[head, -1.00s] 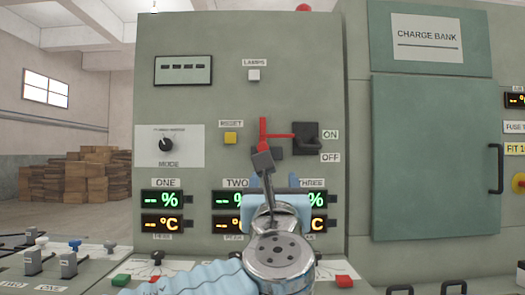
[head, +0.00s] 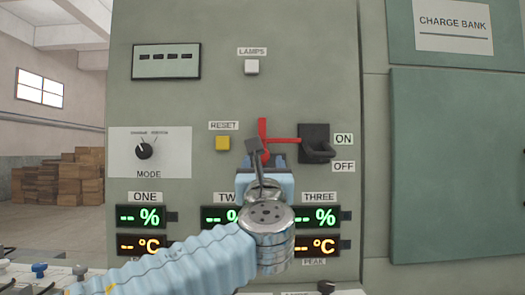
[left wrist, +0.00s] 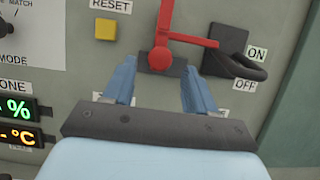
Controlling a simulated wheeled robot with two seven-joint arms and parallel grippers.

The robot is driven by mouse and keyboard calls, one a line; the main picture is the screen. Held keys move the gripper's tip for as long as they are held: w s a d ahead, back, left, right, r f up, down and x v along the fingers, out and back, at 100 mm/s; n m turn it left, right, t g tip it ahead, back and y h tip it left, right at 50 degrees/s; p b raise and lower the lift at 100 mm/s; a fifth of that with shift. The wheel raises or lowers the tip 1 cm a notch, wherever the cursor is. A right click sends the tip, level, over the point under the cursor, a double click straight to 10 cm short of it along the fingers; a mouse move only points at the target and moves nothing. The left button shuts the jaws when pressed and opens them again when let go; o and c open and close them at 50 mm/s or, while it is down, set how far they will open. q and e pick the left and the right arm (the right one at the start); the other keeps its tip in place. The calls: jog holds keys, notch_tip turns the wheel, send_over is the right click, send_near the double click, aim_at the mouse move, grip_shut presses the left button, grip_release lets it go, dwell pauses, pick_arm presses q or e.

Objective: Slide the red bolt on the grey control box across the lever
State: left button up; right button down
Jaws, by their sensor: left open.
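The red bolt (head: 263,138) is on the front of the grey control box (head: 225,95), left of the black lever (head: 315,143). Its red rod runs right toward the lever and its end meets the lever's black base. In the left wrist view, the bolt's round red knob (left wrist: 160,58) sits on a dark plate just beyond my fingertips. The lever's dark handle (left wrist: 238,66) sticks out to the right, between ON and OFF. My left gripper (left wrist: 157,78) is open, with its blue fingers left and right of the knob's line. My right gripper is out of view.
A yellow RESET button (head: 222,143) is left of the bolt, and a MODE knob (head: 144,151) is farther left. Lit displays (head: 143,216) are below. A green charge bank door (head: 455,165) stands to the right. Cardboard boxes (head: 60,178) are stacked at the far left.

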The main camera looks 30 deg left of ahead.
aim_at(263, 158)
pick_arm(q)
jog(key=p+x, duration=0.1)
jog(key=x, duration=0.4)
jog(key=shift+w+a, duration=0.1)
jog(key=shift+w, duration=0.05)
grip_shut()
